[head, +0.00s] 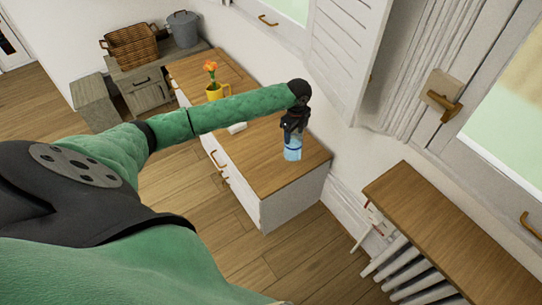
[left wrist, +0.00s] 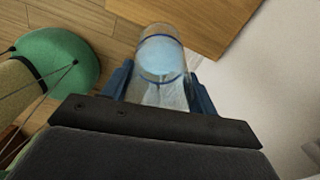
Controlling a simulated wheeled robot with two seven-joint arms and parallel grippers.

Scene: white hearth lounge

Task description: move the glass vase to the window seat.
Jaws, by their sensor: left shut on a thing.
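The glass vase (head: 292,150), clear with light-blue contents and a dark blue band, shows below my left gripper (head: 294,118) in the head view. My left gripper is shut on it. In the left wrist view the vase (left wrist: 162,58) sits between the two blue fingers of the left gripper (left wrist: 160,92). In the head view it overlaps the right end of a wooden-topped white drawer unit (head: 285,178); I cannot tell whether its base touches the top. I cannot tell for sure which surface is the window seat. My right gripper is not in view.
A yellow mug with an orange flower (head: 217,91) and a small white item (head: 237,128) stand on the unit. A bare wooden shelf (head: 430,215) above a white radiator (head: 400,270) is at right. A wicker basket (head: 131,45) and grey bucket (head: 183,28) are at the back.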

